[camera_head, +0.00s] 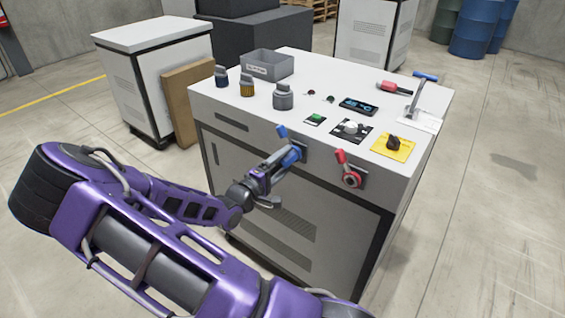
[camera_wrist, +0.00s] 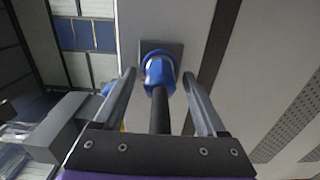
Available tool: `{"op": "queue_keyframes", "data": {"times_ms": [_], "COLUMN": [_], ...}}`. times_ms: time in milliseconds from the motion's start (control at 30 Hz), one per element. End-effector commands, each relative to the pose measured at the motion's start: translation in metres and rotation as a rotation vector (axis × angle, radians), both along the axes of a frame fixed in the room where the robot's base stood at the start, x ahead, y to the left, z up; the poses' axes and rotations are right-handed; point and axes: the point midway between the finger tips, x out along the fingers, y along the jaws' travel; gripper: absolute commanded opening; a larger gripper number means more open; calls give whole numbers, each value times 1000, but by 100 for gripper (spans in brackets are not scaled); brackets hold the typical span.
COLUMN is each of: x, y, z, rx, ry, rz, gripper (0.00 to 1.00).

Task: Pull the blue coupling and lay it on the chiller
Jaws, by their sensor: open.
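The blue coupling (camera_head: 291,157) sits on the front face of the white-topped cabinet that seems to be the chiller (camera_head: 215,93), with a blue lever (camera_head: 282,131) just above it. In the wrist view the blue coupling (camera_wrist: 158,70) is seated against a grey square plate (camera_wrist: 174,48), and a dark stem or hose runs from it toward the camera. My gripper (camera_head: 279,174) is at the coupling. In the wrist view my gripper (camera_wrist: 159,80) is open, with one finger on each side of the coupling and visible gaps between.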

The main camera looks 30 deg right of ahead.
Motion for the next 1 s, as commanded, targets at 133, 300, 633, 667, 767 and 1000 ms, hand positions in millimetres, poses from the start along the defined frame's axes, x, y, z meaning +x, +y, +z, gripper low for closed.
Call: {"op": "queue_keyframes", "data": {"times_ms": [133,300,633,667,767,1000], "x": [-1,-2,-2,-2,-2,-2], "y": [-6,-6,-6,-6,-6,-6], "z": [4,4,4,4,4,4], "rx": [-8,-7,-9,-9,-9,-9], "ry": [-5,-6,-5,-5,-5,-5], "rz": [-10,-11,-10,-10,-10,-11], "gripper": [74,74,49,43,25,0]}}
